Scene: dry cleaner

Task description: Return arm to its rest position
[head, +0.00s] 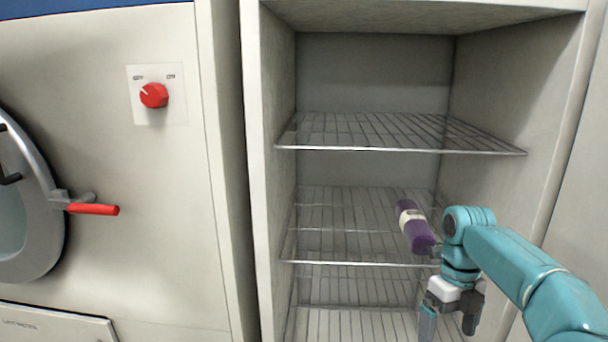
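My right arm comes in from the right, in front of the open shelf cabinet (257,180). My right gripper (449,322) points down with its fingers apart and nothing visible between them. It is below and in front of the middle wire shelf's front edge (340,263). A purple bottle (420,238) with a pale label is at the right part of that shelf, slanted in the picture. Its lower end is beside my wrist; I cannot tell whether they touch. My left gripper is not in view.
An upper wire shelf (385,132) is empty. More wire shelving (345,322) shows below. At left, a machine has a red knob (153,95), a round door (45,240) and a protruding red handle (93,210). The left part of the middle shelf is clear.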

